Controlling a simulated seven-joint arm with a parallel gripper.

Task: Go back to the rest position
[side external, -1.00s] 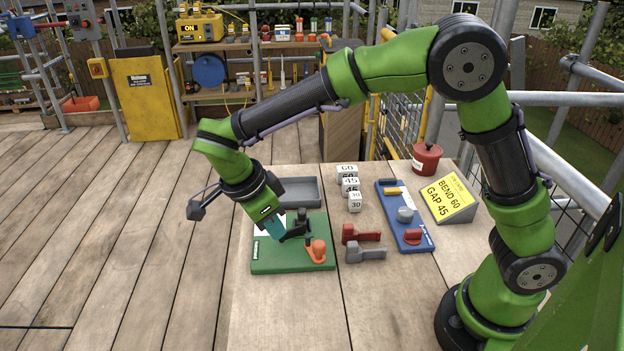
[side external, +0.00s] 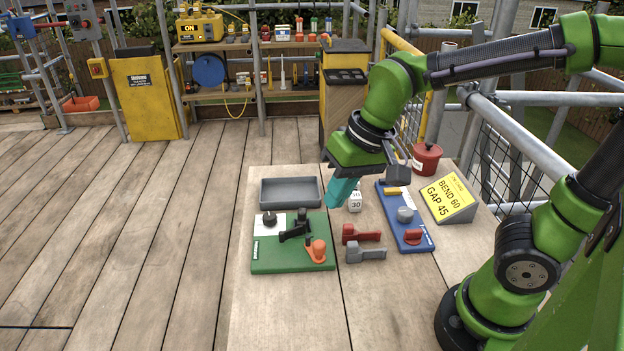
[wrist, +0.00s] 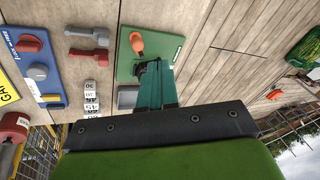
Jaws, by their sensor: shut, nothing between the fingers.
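My gripper (side external: 338,197) is shut and empty. In the side external view it hangs above the bench, its teal fingers pointing down, in front of the white number blocks (side external: 355,201) and partly hiding them. In the wrist view my gripper (wrist: 156,85) covers part of the green board (wrist: 132,62). In the side external view the green board (side external: 275,262) lies to the left of my gripper, with a black clamp (side external: 296,228), an orange-handled clamp (side external: 316,250) and a white plate with a dark knob (side external: 268,222) on it.
The wooden bench (side external: 290,315) also holds a grey tray (side external: 290,192), red and grey hand tools (side external: 362,234), a blue board (side external: 412,235), a red can (side external: 427,158) and a yellow sign reading "BEND 60 GAP 45" (side external: 448,199). Scaffold rails (side external: 535,140) run along the right. The bench's front is clear.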

